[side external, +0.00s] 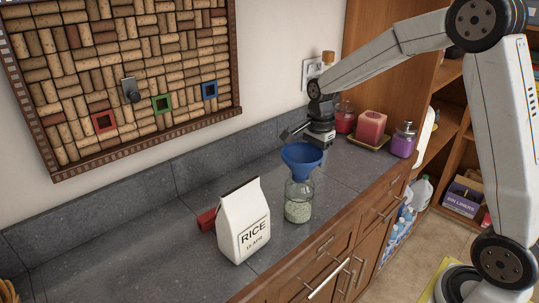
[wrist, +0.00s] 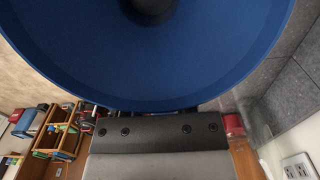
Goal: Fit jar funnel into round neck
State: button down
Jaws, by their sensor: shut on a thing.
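The blue jar funnel (side external: 301,157) is upright, wide mouth up, directly over the glass jar (side external: 299,205). The jar stands upright on the grey counter and holds pale grains. My gripper (side external: 315,146) is shut on the funnel at its back right side. The funnel's lower end meets the jar's round neck (side external: 299,182) in the side view, but I cannot tell whether the spout sits inside it. In the wrist view the blue funnel (wrist: 200,60) fills the upper middle, with its dark spout hole at the top. The jar is hidden there.
A white rice bag (side external: 243,222) stands left of the jar, with a red object (side external: 206,220) behind it. Candles (side external: 370,127) and a purple jar (side external: 404,140) stand at the counter's far right end. The counter left of the bag is clear.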

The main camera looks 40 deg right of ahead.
jog(key=shift+f, duration=0.4)
jog(key=shift+f, duration=0.15)
jog(key=shift+c, duration=2)
grip_release()
notch_tip(320, 180, up, 12)
jog(key=shift+r, duration=0.2)
